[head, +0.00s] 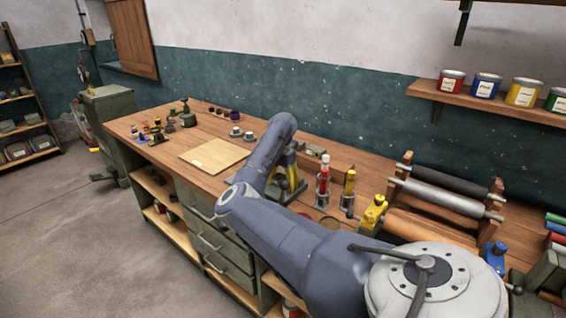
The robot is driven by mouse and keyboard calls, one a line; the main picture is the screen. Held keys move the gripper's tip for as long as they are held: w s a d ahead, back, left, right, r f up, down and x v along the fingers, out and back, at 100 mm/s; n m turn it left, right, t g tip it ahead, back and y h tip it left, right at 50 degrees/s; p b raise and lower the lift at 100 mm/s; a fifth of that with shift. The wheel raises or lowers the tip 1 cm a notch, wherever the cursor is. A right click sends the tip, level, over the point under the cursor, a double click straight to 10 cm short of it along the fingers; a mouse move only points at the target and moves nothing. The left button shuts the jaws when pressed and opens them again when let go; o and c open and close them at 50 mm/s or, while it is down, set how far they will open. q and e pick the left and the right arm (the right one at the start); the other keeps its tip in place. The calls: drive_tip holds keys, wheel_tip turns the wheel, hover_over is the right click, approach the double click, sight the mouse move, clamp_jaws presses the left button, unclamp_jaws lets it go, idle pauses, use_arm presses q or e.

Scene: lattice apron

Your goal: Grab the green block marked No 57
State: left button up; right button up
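I cannot make out a green block marked No 57, and no number is readable at this size. A small dark green item (188,119) stands among little objects on the far left part of the wooden bench (150,118); I cannot tell whether it is a block. One of my arms rises from the lower right, bends over the bench's front edge and reaches back over the bench. It hides part of the bench top. I see no gripper fingers of either hand.
A pale board (213,155) lies mid-bench. A yellow and dark device (288,172) is partly behind my arm. Red (324,175) and yellow (349,183) upright tools and a roller frame (440,198) stand to the right. Paint tins (487,86) line a wall shelf.

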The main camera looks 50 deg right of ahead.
drive_tip(key=shift+r, duration=0.15)
drive_tip(key=shift+c, duration=1.4)
drive_tip(key=shift+r, duration=0.1)
